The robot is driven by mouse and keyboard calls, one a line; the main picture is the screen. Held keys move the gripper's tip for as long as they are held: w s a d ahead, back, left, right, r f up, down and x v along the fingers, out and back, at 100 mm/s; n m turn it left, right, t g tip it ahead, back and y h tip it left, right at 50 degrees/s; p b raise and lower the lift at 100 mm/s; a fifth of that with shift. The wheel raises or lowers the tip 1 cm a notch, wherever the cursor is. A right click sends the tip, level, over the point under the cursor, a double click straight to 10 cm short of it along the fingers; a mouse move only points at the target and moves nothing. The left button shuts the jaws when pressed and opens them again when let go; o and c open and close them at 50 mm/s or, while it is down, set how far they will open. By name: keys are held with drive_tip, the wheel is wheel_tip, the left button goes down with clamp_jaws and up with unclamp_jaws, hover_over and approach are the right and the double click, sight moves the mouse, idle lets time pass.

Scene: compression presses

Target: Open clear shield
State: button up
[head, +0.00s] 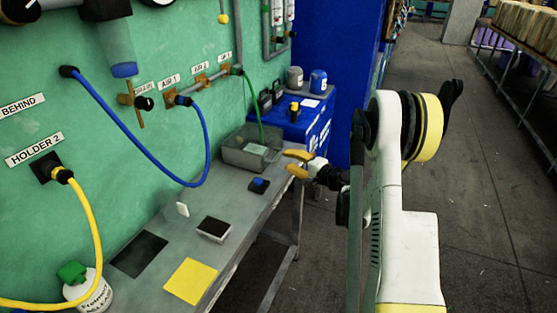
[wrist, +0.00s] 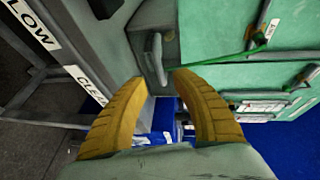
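My gripper (head: 288,162) is off the front edge of the bench in the head view, its two orange fingers spread with nothing between them. In the wrist view my gripper (wrist: 160,85) is also open and empty. A grey handle-like part (wrist: 157,60) on a dark grey body shows just beyond the fingertips there; I see no contact. I cannot clearly make out a clear shield in either view. A partly cut label starting "CLE" (wrist: 88,86) shows at the left of the wrist view.
The grey bench (head: 235,213) carries a grey open box (head: 250,150), a small dark block (head: 259,186), a yellow square (head: 191,281) and a dark-topped block (head: 214,229). Blue (head: 206,135) and yellow (head: 95,225) hoses hang from the green wall. The aisle floor (head: 480,190) is clear.

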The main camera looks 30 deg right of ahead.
sight(280, 156)
drive_tip(key=b+x, duration=0.1)
drive_tip(key=x, duration=0.4)
drive_tip(key=shift+w+a+f, duration=0.1)
drive_tip(key=shift+w, duration=0.3)
clamp_jaws()
